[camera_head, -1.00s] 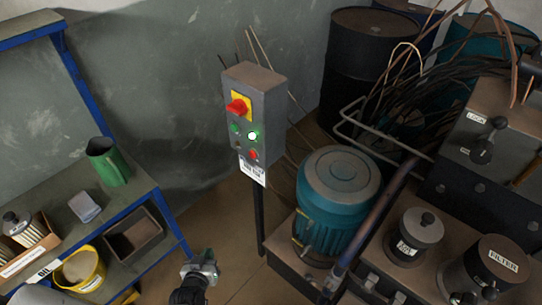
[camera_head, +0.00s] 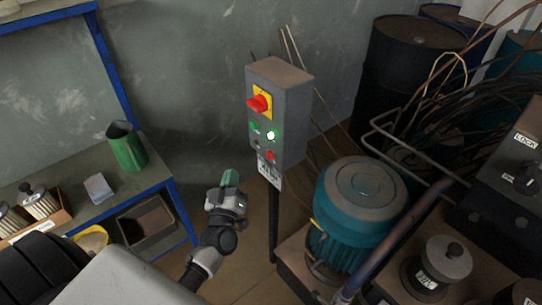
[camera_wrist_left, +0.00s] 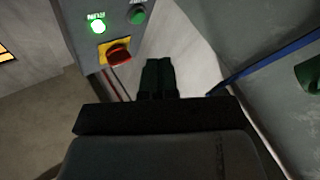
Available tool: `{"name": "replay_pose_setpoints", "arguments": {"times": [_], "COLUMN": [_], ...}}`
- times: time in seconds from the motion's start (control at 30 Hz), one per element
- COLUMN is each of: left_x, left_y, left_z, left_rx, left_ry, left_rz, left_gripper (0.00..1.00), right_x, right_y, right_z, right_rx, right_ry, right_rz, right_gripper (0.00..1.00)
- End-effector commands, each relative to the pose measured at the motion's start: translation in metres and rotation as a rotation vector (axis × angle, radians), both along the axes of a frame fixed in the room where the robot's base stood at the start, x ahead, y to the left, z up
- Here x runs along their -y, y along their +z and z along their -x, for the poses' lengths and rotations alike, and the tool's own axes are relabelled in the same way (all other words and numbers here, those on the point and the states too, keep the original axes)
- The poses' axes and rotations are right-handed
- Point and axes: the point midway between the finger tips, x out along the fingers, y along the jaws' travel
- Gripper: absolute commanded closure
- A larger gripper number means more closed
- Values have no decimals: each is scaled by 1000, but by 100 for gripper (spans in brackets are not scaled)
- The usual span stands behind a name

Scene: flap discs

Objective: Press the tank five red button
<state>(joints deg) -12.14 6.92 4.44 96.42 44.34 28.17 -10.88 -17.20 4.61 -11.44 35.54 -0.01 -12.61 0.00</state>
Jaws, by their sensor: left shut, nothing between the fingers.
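A grey control box (camera_head: 292,115) stands on a dark post. Its front has a red knob on a yellow plate (camera_head: 260,103), a lit green button (camera_head: 271,136), a darker green button (camera_head: 255,126) and a small red button (camera_head: 270,155) low down. A white label (camera_head: 270,175) hangs below; I cannot read it. My left gripper (camera_head: 230,178) is shut and empty, left of the box and apart from it. The left wrist view shows its fingers (camera_wrist_left: 158,76) beside the red knob (camera_wrist_left: 118,54) and lit green button (camera_wrist_left: 97,26); the small red button is not visible there. My right gripper is out of view.
A blue-framed shelf (camera_head: 168,186) with a green jug (camera_head: 126,147) stands at left. A teal motor (camera_head: 361,202) and a dark pipe (camera_head: 395,245) are at right. Black drums (camera_head: 410,75) and loose cables stand behind. Open floor lies below the box.

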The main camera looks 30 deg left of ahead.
Motion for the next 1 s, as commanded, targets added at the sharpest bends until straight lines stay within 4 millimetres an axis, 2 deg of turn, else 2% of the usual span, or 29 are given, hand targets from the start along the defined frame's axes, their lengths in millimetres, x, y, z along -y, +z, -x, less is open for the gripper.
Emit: {"name": "replay_pose_setpoints", "arguments": {"times": [0.27,0.7,1.0], "left_x": [5,28,34], "left_y": [-2,-1,-1], "left_z": [-13,-67,-81], "left_rx": [1,-1,-2], "left_ry": [-1,-1,-1], "left_rz": [2,1,0], "left_gripper": [100,100,100], "right_x": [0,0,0], "right_y": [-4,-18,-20], "right_z": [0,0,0], "right_rx": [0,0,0], "right_ry": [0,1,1], "right_rz": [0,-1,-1], "right_gripper": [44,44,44]}}
